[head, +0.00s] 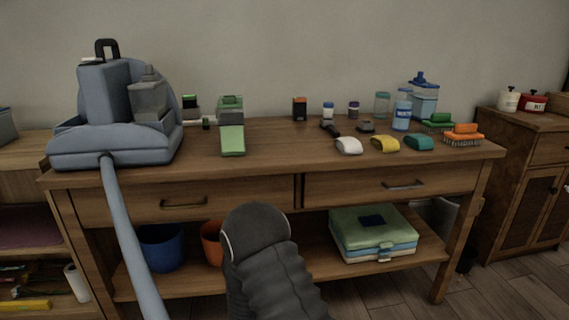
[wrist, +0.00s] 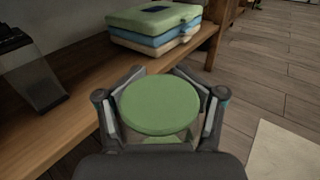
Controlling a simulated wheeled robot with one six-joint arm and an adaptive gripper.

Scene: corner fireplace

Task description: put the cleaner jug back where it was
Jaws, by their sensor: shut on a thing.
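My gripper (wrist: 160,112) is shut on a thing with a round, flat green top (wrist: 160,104). This appears to be the cleaner jug seen from above; only a little of its body shows below the top. In the wrist view it is held in front of the edge of the table's lower shelf (wrist: 80,105), over or near the floor. In the head view my arm's dark link covers the middle front of the table, and neither the gripper nor the held thing can be seen there.
A green and blue case (head: 373,232) lies on the lower shelf, right of a blue pot (head: 161,248) and an orange pot (head: 212,243). A dark-topped clear container (wrist: 28,75) stands left in the wrist view. The tabletop (head: 275,150) holds bottles, brushes and a blue-grey machine (head: 115,142).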

